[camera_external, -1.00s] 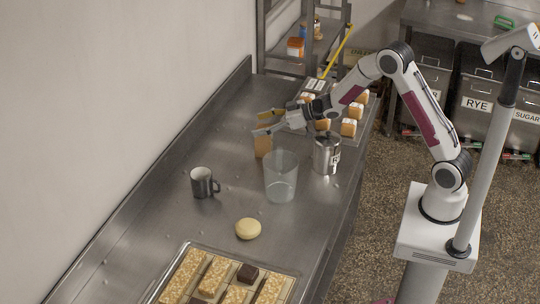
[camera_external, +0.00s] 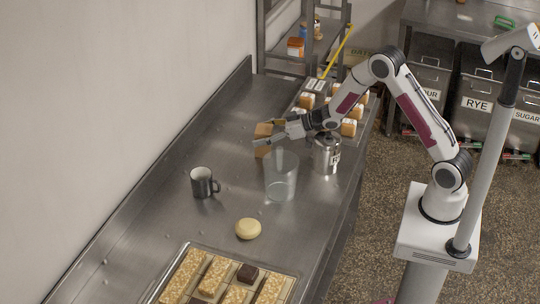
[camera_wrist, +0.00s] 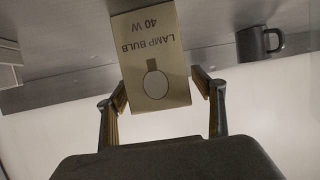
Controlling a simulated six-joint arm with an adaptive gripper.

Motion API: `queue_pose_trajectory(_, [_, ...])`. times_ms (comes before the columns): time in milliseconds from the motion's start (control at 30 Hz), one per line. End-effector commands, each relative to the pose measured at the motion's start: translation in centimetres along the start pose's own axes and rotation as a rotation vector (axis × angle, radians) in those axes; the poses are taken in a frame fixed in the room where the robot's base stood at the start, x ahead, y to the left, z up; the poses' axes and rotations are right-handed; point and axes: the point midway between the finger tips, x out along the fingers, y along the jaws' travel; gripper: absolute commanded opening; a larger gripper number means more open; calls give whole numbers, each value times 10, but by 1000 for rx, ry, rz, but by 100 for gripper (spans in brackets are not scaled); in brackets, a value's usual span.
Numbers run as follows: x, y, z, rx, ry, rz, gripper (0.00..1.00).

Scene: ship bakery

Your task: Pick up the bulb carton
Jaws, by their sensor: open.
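The bulb carton (camera_external: 262,152) is a small brown box standing on the steel counter, partly hidden by my gripper in the outside view. In the wrist view the carton (camera_wrist: 152,60) shows upside-down print reading "LAMP BULB 40 W" and a bulb drawing. My gripper (camera_external: 269,132) is at the carton's upper part, reaching in from the right. In the wrist view my gripper (camera_wrist: 160,90) is open, with one finger on each side of the carton's near end. A small gap shows on each side, though contact is hard to judge.
A clear container (camera_external: 281,180) stands just in front of the carton, close below my gripper. A metal canister (camera_external: 327,155) stands to its right. A dark mug (camera_external: 202,183), a yellow bun (camera_external: 248,229) and a pastry tray (camera_external: 290,272) are nearer. Small loaves (camera_external: 349,128) sit behind.

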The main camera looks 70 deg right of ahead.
Motion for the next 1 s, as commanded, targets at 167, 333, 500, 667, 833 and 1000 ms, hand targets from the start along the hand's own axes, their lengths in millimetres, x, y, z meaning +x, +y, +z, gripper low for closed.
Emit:
queue_pose_trajectory(167, [17, 0, 5, -1, 0, -1, 68])
queue_pose_trajectory(333, [29, 0, 4, 0, 1, 0, 68])
queue_pose_trajectory(500, [32, 0, 4, 0, 0, 1, 68])
queue_pose_trajectory(667, [32, 0, 4, 0, 0, 1, 68])
queue_pose_trajectory(833, [32, 0, 4, 0, 0, 1, 68])
queue_pose_trajectory(1000, [32, 0, 4, 0, 0, 1, 52])
